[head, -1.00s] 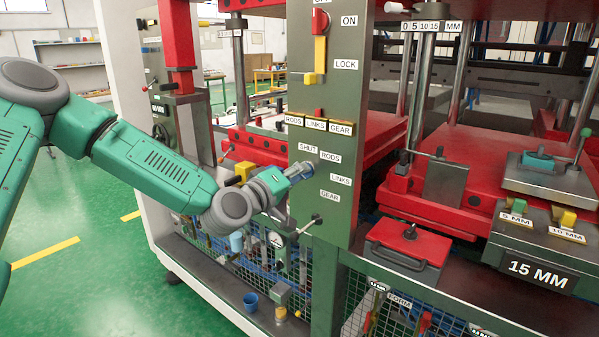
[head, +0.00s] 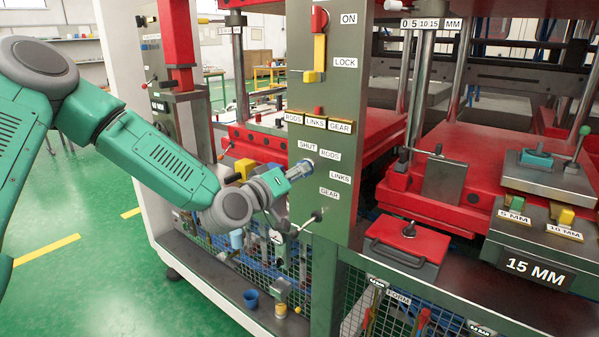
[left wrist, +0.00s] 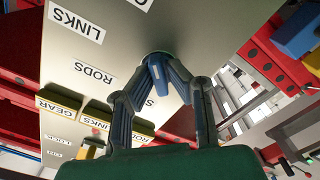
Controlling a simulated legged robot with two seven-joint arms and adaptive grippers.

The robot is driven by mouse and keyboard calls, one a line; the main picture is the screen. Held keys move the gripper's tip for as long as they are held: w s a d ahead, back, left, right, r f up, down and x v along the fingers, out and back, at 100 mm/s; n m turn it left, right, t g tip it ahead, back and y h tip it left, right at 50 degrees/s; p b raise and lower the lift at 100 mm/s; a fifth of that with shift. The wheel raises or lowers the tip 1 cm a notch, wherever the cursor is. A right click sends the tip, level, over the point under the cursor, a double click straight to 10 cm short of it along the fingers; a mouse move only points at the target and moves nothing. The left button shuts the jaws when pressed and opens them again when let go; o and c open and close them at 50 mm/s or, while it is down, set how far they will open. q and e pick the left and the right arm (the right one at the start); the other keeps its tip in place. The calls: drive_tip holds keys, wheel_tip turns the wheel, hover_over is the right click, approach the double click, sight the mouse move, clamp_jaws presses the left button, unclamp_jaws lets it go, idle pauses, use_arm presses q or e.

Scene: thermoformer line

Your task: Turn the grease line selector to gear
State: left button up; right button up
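The green panel (head: 345,110) carries the labels SHUT (head: 307,145), RODS (head: 330,154), LINKS (head: 340,178) and GEAR (head: 329,193), stepping down its lower part. My left gripper (head: 300,170) is at the panel just left of these labels. In the left wrist view my left gripper (left wrist: 165,75) has its fingers brought together around the small, dark blue-grey grease line selector (left wrist: 157,56) on the panel face. The fingers cover most of the selector, so which label it points at cannot be told. My right gripper is not in view.
A red and yellow lever (head: 320,50) sits above, beside ON and LOCK. A red-lidded box (head: 408,243) stands to the right. Green floor is open at the left.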

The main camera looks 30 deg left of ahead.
use_arm(q)
drive_tip(key=shift+o, duration=1)
drive_tip(key=shift+s+f, duration=0.1)
drive_tip(key=shift+f, duration=0.25)
drive_tip(key=shift+a+r, duration=0.1)
drive_tip(key=shift+r, duration=0.05)
drive_tip(key=s+a, duration=0.1)
drive_tip(key=s, duration=1)
drive_tip(key=shift+s, duration=0.35)
